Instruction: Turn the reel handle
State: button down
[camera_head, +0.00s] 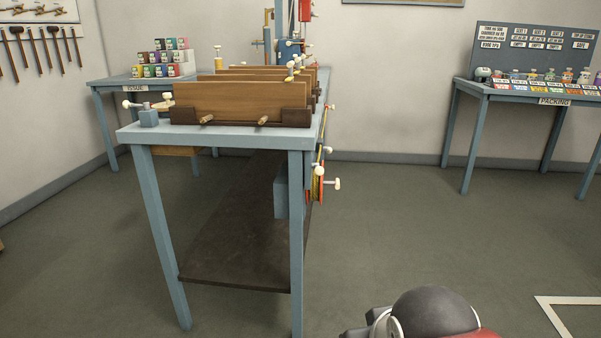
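A reel (317,184) with a red and yellow rim is mounted on the right side of the blue workbench (220,138), below its top. I see it nearly edge-on, so its face is mostly hidden. A pale knobbed handle (335,184) sticks out to the right from the reel. Other pale knobs show just above it, and I cannot tell whether they belong to the reel. Part of my own arm, dark and rounded with red, shows at the bottom edge. My gripper is not in view, and nothing of mine touches the reel.
Wooden boards (240,101) in dark holders stand on the workbench. A dark lower shelf (240,250) lies under it. A packing table (520,94) stands at the right back, and another table (112,82) at the left back. The floor right of the reel is clear.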

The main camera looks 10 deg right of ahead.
aim_at(336, 183)
jog(key=i+l, duration=0.25)
jog(key=l, duration=0.15)
jog(key=i+l, duration=0.55)
jog(key=l, duration=0.3)
jog(key=l+u, duration=0.25)
jog(key=l, duration=1.4)
